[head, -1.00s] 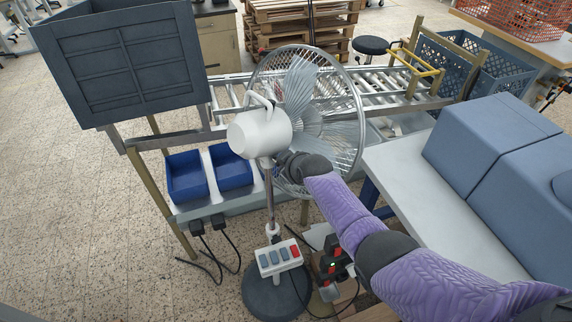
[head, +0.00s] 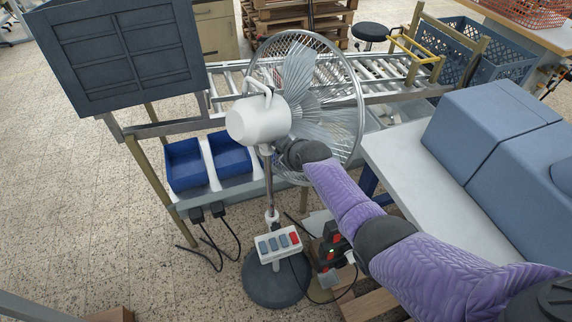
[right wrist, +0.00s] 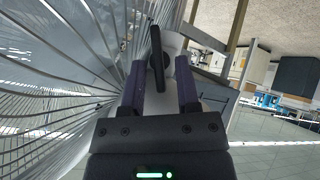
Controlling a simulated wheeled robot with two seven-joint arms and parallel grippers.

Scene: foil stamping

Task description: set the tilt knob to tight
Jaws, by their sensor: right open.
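The white and grey fan stands on a dark round base; its motor housing (head: 258,120) is left of the wire cage in the head view. The dark tilt knob (right wrist: 157,58), with a long bar-shaped grip, shows in the right wrist view against the pale fan body. Its bar stands nearly upright in that picture. My right gripper (right wrist: 160,66) is open, with its fingers on either side of the knob's lower part; I cannot tell whether they touch it. In the head view my right wrist reaches below the motor housing, and the knob is hidden. My left gripper is out of view.
The wire cage (head: 352,105) is close beside my right gripper. A button box (head: 279,244) sits low on the fan pole. Blue bins (head: 186,181) and a roller conveyor (head: 390,88) lie behind. A white table (head: 410,165) with blue-grey boxes is at right.

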